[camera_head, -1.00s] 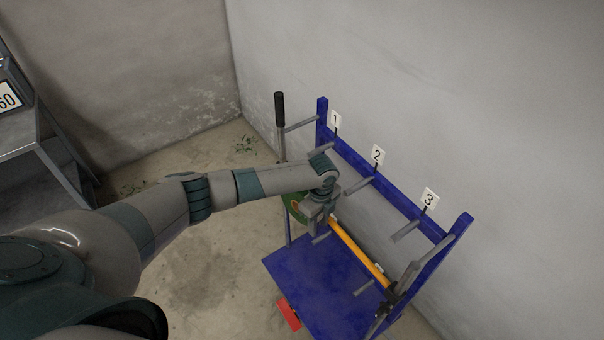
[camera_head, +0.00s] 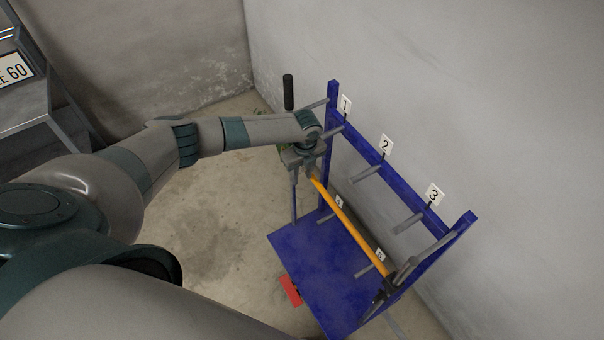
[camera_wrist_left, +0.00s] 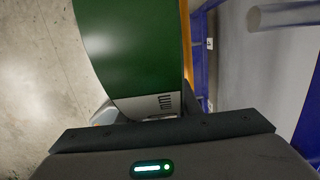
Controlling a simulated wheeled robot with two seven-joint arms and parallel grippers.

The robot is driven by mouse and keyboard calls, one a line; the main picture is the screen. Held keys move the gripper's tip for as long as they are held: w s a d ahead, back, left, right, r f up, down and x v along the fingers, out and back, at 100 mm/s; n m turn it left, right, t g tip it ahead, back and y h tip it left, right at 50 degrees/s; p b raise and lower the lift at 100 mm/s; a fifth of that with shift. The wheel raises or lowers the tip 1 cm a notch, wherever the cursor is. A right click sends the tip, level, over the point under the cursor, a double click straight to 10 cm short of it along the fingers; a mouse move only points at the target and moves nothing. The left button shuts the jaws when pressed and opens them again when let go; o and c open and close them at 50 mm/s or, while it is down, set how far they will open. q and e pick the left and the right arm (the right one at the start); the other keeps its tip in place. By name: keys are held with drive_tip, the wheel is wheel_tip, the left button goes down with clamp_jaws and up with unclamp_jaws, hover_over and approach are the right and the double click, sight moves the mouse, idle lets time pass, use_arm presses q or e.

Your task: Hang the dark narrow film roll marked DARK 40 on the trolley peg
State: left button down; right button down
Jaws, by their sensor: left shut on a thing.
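My left gripper (camera_head: 303,161) is shut on a dark green roll (camera_head: 282,150), of which only a sliver shows behind the gripper in the head view. In the left wrist view the green roll (camera_wrist_left: 130,50) fills the upper middle, with a pale label at its lower edge that I cannot read in full. The blue trolley (camera_head: 300,262) stands by the wall. Its upper pegs carry signs 1 (camera_head: 345,104), 2 (camera_head: 386,145) and 3 (camera_head: 434,195). The gripper is at the trolley's left end, near peg 1 (camera_head: 333,132); contact cannot be told. The upper pegs look empty.
A grey shelf (camera_head: 25,110) is at the far left. The floor between is clear.

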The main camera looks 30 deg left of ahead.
use_arm(q)
drive_tip(key=shift+r, duration=0.15)
drive_tip(key=shift+w+d+b, duration=0.4)
drive_tip(key=shift+w+b, duration=0.15)
drive_tip(key=shift+w, duration=0.1)
drive_tip(key=shift+w+d+b, duration=0.35)
drive_tip(key=shift+w+b, duration=0.2)
drive_tip(key=shift+w, duration=0.1)
drive_tip(key=shift+w+d+b, duration=0.4)
drive_tip(key=shift+w+b, duration=0.15)
drive_tip(key=shift+w, duration=0.1)
drive_tip(key=shift+w+d+b, duration=0.3)
drive_tip(key=shift+w+b, duration=0.1)
drive_tip(key=shift+w, duration=0.2)
idle(0.5)
drive_tip(key=shift+w+d+b, duration=0.6)
drive_tip(key=shift+w+b, duration=0.25)
drive_tip(key=shift+w, duration=0.05)
drive_tip(key=shift+w+d+b, duration=0.55)
drive_tip(key=shift+w+b, duration=0.25)
drive_tip(key=shift+w, duration=0.1)
idle(0.6)
drive_tip(key=shift+w+d+b, duration=0.5)
drive_tip(key=shift+w+b, duration=0.3)
drive_tip(key=shift+b, duration=0.2)
drive_tip(key=shift+w+d+b, duration=0.45)
drive_tip(key=shift+w+b, duration=0.35)
drive_tip(key=shift+b, duration=0.2)
drive_tip(key=c, duration=1.2)
unclamp_jaws()
